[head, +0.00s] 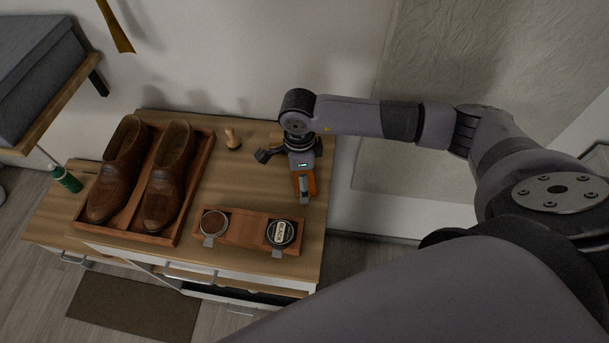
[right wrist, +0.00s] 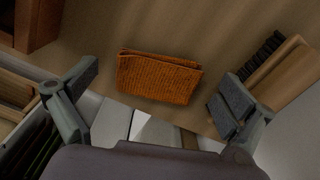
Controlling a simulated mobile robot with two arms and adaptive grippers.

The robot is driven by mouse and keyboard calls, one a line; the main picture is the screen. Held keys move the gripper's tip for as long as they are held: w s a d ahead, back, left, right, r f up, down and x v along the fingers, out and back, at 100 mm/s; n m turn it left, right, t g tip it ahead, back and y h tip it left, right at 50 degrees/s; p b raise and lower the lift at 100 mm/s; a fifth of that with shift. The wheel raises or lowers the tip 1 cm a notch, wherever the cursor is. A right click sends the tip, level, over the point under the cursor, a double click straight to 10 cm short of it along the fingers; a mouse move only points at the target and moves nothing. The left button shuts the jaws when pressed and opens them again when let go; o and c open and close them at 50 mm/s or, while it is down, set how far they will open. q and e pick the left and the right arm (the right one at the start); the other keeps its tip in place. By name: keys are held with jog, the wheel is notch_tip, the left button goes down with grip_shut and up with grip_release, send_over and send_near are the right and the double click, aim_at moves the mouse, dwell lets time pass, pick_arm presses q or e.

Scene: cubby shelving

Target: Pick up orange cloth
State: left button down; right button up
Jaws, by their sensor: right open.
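The orange cloth (right wrist: 158,78) is a small folded, ribbed piece lying flat on the wooden top in the right wrist view. In the head view the cloth (head: 311,183) shows at the right end of the cabinet top, partly hidden by my right gripper (head: 286,174). My right gripper is open and empty above the cloth, with a finger to each side of it in the right wrist view (right wrist: 155,88). How high the fingertips are above the top I cannot tell. My left gripper is not in view.
A wooden brush with dark bristles (right wrist: 280,70) lies close beside one finger. A wooden tray with polish tins (head: 248,226) sits at the cabinet's front. A shoe tray (head: 197,187) with brown shoes (head: 170,175) is left. A small wooden piece (head: 232,140) stands at the back.

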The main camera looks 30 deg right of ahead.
jog(key=shift+f, duration=0.3)
jog(key=shift+c, duration=0.4)
jog(key=c, duration=0.7)
jog(key=shift+r+b, duration=2)
jog(key=shift+r, duration=8.05)
jog(key=shift+o, duration=0.3)
jog(key=c, duration=0.4)
jog(key=shift+f, duration=0.1)
